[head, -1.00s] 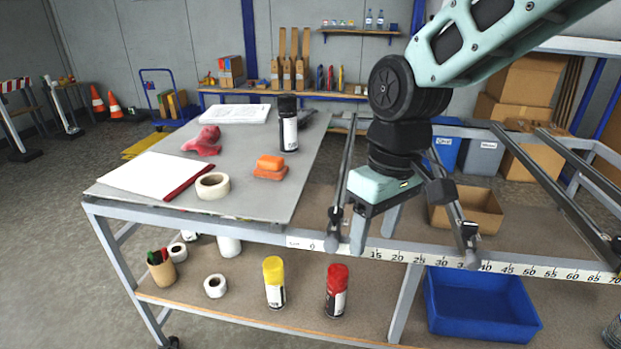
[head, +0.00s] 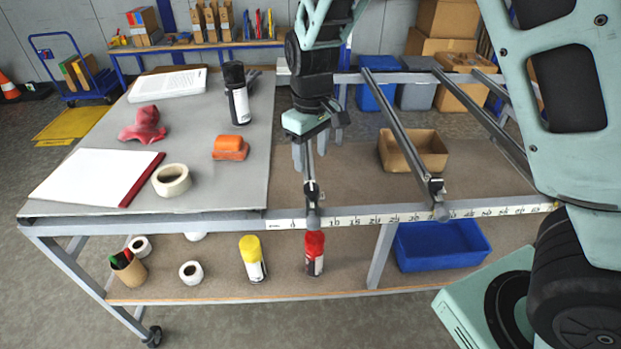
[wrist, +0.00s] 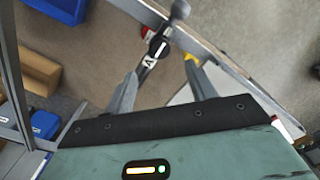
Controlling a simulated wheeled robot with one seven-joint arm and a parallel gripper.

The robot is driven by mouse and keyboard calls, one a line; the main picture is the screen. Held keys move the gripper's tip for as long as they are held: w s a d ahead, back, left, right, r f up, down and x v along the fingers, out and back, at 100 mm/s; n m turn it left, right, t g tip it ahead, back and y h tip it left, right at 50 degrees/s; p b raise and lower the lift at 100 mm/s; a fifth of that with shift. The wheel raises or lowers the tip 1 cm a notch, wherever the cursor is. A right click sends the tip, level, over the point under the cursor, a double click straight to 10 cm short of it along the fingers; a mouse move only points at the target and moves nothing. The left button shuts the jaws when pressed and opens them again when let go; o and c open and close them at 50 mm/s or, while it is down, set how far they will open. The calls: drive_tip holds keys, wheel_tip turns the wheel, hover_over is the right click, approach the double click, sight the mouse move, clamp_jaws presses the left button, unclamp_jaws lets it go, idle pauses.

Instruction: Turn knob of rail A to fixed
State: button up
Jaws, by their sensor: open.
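Rail A (head: 309,172) is the leftmost dark rail on the bench frame, running toward its front edge. The wrist view shows its white letter A on a dark plate (wrist: 150,62). Its grey knob (head: 313,217) is at the front end, by the ruler strip, and also shows at the top of the wrist view (wrist: 180,10). The knob's setting cannot be read. My gripper (head: 310,158) is open and empty, pointing down above rail A, behind the knob. In the wrist view, the plate lies between my fingertips (wrist: 160,68), apart from the knob.
A second rail (head: 400,130) stands to the right, with more rails beyond. A cardboard box (head: 415,150) sits right of my gripper.

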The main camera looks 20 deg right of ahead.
sight(311, 186)
wheel_tip(311, 186, down, 9)
drive_tip(key=shift+r+p, duration=0.1)
drive_tip(key=shift+p, duration=0.45)
drive_tip(key=c, duration=1)
